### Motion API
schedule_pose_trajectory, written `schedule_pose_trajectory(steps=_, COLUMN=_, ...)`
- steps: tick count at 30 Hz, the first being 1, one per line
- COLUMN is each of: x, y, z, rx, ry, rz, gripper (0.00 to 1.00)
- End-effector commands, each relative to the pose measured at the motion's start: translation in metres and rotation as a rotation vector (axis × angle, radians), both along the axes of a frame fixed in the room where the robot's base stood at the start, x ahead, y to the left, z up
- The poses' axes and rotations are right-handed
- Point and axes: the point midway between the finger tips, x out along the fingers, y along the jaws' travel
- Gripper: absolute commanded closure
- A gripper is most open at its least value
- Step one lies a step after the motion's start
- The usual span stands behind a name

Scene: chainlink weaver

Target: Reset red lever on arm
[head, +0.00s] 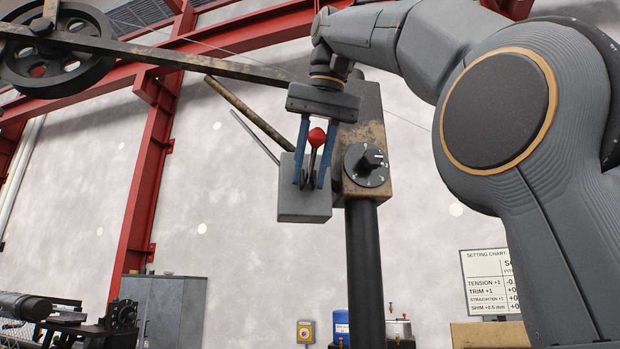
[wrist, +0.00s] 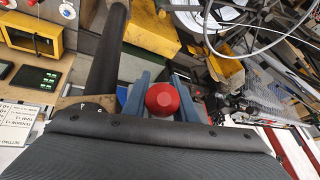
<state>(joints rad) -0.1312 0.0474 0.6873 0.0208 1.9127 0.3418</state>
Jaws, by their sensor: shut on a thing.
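The red lever (head: 317,137) has a round red knob on a dark stem, on the front of a grey box (head: 304,207) beside a black post. My gripper (head: 312,184) points down over the box, with its two blue fingers on either side of the lever, shut on it. In the wrist view the red knob (wrist: 163,99) sits between the two blue fingers of my gripper (wrist: 160,90). The lower part of the stem is partly hidden by the fingers.
A black dial (head: 366,165) is on the worn housing right of the lever. The black post (head: 365,270) stands below it. A long bar and rods reach out to the left. A setting chart (head: 488,280) hangs at the right, and a grey cabinet (head: 165,305) stands at lower left.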

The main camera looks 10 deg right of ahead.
Motion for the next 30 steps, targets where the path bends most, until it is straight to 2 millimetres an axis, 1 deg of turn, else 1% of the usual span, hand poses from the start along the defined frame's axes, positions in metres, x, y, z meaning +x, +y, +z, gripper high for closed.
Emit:
schedule_pose_trajectory(steps=4, x=-0.0029, y=-0.0023, z=0.0002, rx=0.003, ry=0.012, rz=-0.005, gripper=1.0)
schedule_pose_trajectory(steps=13, x=-0.0025, y=-0.0064, z=-0.0001, rx=0.003, ry=0.013, rz=-0.015, gripper=1.0)
schedule_pose_trajectory(steps=14, x=-0.0025, y=-0.0065, z=-0.0001, rx=0.003, ry=0.013, rz=-0.016, gripper=0.73)
schedule_pose_trajectory(steps=15, x=-0.0024, y=-0.0066, z=-0.0002, rx=0.003, ry=0.013, rz=-0.016, gripper=0.67)
schedule_pose_trajectory(steps=17, x=-0.0024, y=-0.0066, z=-0.0002, rx=0.003, ry=0.013, rz=-0.016, gripper=0.57)
schedule_pose_trajectory(steps=26, x=-0.0027, y=-0.0058, z=0.0004, rx=0.002, ry=0.011, rz=-0.014, gripper=0.57)
schedule_pose_trajectory(steps=30, x=-0.0037, y=-0.0059, z=0.0041, rx=0.003, ry=0.011, rz=-0.013, gripper=0.57)
